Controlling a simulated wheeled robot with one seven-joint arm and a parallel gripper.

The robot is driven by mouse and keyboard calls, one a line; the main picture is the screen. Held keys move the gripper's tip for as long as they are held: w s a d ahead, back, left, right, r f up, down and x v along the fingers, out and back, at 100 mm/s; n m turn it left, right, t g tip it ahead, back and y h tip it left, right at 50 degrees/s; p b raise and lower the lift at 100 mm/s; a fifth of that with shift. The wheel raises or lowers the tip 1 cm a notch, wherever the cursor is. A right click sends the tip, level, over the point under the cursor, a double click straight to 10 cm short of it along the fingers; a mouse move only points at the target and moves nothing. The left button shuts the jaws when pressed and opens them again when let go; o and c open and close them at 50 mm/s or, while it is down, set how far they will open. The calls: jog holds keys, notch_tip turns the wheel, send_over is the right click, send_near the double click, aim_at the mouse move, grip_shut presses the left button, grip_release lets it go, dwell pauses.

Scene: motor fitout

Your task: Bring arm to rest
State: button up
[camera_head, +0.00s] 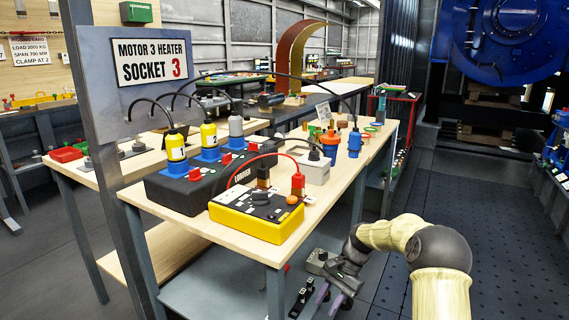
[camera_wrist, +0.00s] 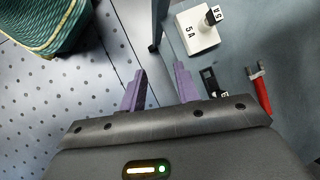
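My arm (camera_head: 441,255) reaches in from the lower right in the head view, bent, with a cream sleeve and dark joints. My gripper (camera_head: 330,298) hangs low at its end, to the right of the near end of the wooden workbench (camera_head: 315,212) and below its top. In the wrist view my gripper (camera_wrist: 160,88) shows two purple fingers standing apart. Nothing is between them; perforated floor and a table leg show beyond. No held thing is visible in either view.
A grey lower shelf (camera_head: 225,285) lies beside my gripper. The wrist view shows a white box marked 5A (camera_wrist: 197,35), a red-handled tool (camera_wrist: 262,92) and a green woven container (camera_wrist: 45,38). A yellow tester (camera_head: 257,214) stands on the bench. Floor (camera_head: 490,215) at right is clear.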

jog(key=s+d+r+n+t+h, duration=0.2)
jog(key=s+r+n+t+h, duration=0.15)
jog(key=s, duration=0.85)
jog(key=s+d+r+n+t+h, duration=0.15)
jog(key=s+r+n, duration=0.3)
jog(key=s, duration=0.75)
notch_tip(320, 180, up, 38)
jog(key=p, duration=3.8)
jog(key=shift+f+t+p, duration=0.2)
jog(key=shift+t+p, duration=0.1)
jog(key=shift+p, duration=0.05)
jog(key=shift+a, duration=0.1)
jog(key=shift+s, duration=0.1)
